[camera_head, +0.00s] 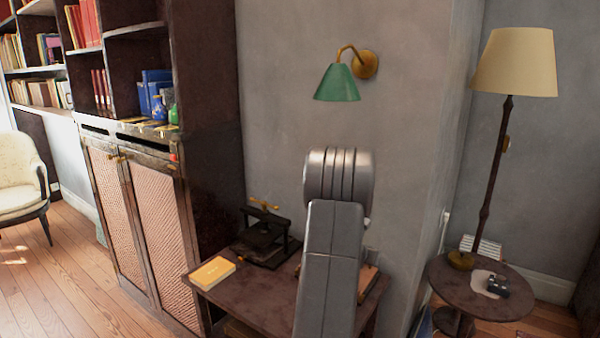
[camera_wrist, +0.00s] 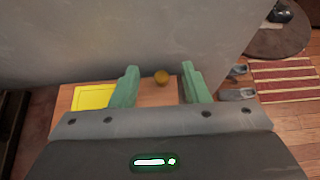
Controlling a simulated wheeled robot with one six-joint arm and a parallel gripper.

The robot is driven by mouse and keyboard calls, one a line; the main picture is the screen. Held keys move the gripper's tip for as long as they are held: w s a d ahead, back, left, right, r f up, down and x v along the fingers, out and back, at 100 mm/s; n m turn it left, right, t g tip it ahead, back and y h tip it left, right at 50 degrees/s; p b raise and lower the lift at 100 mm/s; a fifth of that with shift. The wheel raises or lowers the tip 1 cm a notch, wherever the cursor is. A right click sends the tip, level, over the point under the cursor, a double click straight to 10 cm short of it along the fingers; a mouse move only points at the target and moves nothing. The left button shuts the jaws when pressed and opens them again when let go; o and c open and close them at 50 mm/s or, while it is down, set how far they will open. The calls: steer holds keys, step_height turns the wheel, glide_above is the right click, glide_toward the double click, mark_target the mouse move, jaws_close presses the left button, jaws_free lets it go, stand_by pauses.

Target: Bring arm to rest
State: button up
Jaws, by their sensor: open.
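My arm (camera_head: 332,250) stands raised in front of the small wooden table (camera_head: 250,295) in the head view and hides part of it. My gripper is hidden in that view. In the wrist view my gripper (camera_wrist: 160,68) shows two green fingers spread wide apart, open, with nothing held between them.
A yellow book (camera_head: 212,272) and a black press (camera_head: 266,238) sit on the table. A grey wall (camera_wrist: 150,35) stands close behind. A round side table (camera_head: 480,285) with a floor lamp (camera_head: 515,62) is at right. Shoes (camera_wrist: 237,94) and a striped rug (camera_wrist: 285,80) lie on the floor.

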steer(key=shift+a+f+b, duration=0.1)
steer(key=shift+a+b, duration=0.05)
steer(key=shift+b, duration=0.2)
steer(key=shift+s+a+r+t+h+b, duration=0.5)
steer(key=shift+s+r+t+b, duration=0.3)
steer(key=shift+b, duration=1.55)
steer(key=shift+s+a+r+t+h+b, duration=0.5)
steer(key=shift+s+r+t+b, duration=0.2)
steer(key=shift+b, duration=1.65)
